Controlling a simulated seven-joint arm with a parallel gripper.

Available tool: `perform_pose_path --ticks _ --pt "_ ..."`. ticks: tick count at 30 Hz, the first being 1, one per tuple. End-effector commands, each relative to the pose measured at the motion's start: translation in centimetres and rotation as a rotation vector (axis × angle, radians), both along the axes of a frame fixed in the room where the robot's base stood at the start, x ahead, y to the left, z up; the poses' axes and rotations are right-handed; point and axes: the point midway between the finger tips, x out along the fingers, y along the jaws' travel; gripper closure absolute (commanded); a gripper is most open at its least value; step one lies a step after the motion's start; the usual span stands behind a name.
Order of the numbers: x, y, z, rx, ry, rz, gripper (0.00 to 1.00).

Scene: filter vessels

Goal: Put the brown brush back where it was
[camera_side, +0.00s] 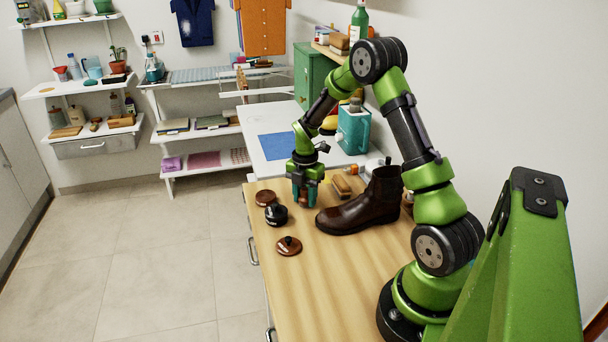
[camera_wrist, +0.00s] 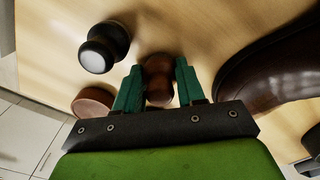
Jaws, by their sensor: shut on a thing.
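The brown brush (camera_wrist: 158,78) has a rounded knob-like top and sits between the two teal fingers in the wrist view. My gripper (camera_wrist: 158,85) is shut on it. In the side view my gripper (camera_side: 304,194) points down, low over the wooden bench top, just left of the boot. The brush is mostly hidden by the fingers there. I cannot tell whether its underside touches the bench.
A dark brown boot (camera_side: 362,207) stands close on the right. A black knobbed brush (camera_side: 276,215), a brown round piece (camera_side: 265,197) and a brown knobbed disc (camera_side: 289,246) lie left. A wooden block brush (camera_side: 341,186) lies behind. The front bench (camera_side: 325,275) is clear.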

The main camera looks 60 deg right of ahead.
Motion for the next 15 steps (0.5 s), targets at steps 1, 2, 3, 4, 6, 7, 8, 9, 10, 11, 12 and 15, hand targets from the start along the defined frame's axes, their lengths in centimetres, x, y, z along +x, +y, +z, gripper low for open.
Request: perform_pose_path --ticks 1,2,3,4,6,7,8,9,10,11,12,15 --pt "-0.01 0.00 -0.04 0.000 0.000 0.000 0.57" --pt "-0.01 0.00 -0.04 0.000 0.000 0.000 0.52" --pt "-0.02 0.00 -0.03 0.000 0.000 0.000 0.46" --pt "-0.02 0.00 -0.03 0.000 0.001 0.000 0.41" --pt "-0.02 0.00 -0.03 0.000 0.001 0.000 0.36" --pt "-0.02 0.00 -0.02 0.000 0.001 0.000 0.36" --pt "-0.02 0.00 -0.02 0.000 0.001 0.000 0.36" --pt "-0.02 0.00 -0.02 0.000 0.001 0.000 0.36" --pt "-0.02 0.00 -0.02 0.000 0.001 0.000 0.36" --pt "-0.02 0.00 -0.02 0.000 0.001 0.000 0.36" --pt "-0.02 0.00 -0.01 0.000 0.001 0.000 0.36" --pt "0.00 -0.01 0.29 0.000 0.000 -0.001 0.36"
